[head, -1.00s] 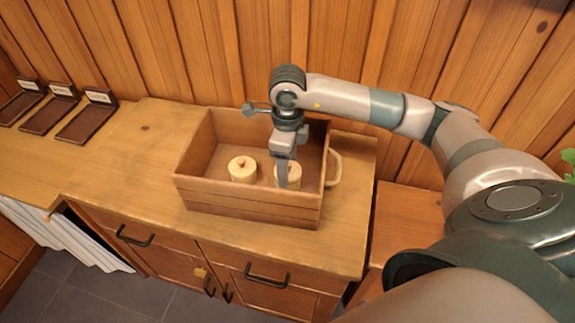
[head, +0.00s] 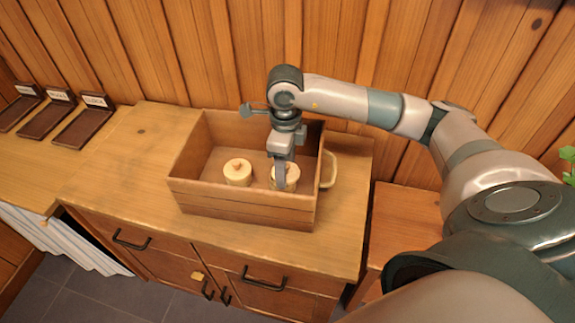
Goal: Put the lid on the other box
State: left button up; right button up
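A tan wooden crate (head: 240,206) stands on the cabinet top in the head view. Inside it are two small cream round boxes. The left box (head: 238,176) shows a flat top with a small brown knob or mark. The right box (head: 293,178) stands beside it, apart, and is partly hidden by my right gripper. My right gripper (head: 281,184) points down into the crate, with its fingers in front of or at the right box. The fingers are seen edge-on, so I cannot tell whether they hold anything. I cannot make out a separate lid. My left gripper is out of view.
The cabinet top (head: 120,170) is clear left of the crate. Several dark labelled trays (head: 84,127) lie further left. A plank wall (head: 200,60) stands close behind.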

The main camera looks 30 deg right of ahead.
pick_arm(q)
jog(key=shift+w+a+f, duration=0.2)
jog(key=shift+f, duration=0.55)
pick_arm(e)
jog(key=shift+f, duration=0.65)
jog(key=o, duration=1.5)
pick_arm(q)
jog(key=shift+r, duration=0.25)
pick_arm(e)
jog(key=shift+a+r, duration=0.1)
jog(key=shift+r, duration=0.65)
pick_arm(q)
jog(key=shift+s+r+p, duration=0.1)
jog(key=shift+p, duration=0.25)
pick_arm(e)
jog(key=shift+w+r, duration=0.1)
jog(key=shift+r, duration=0.1)
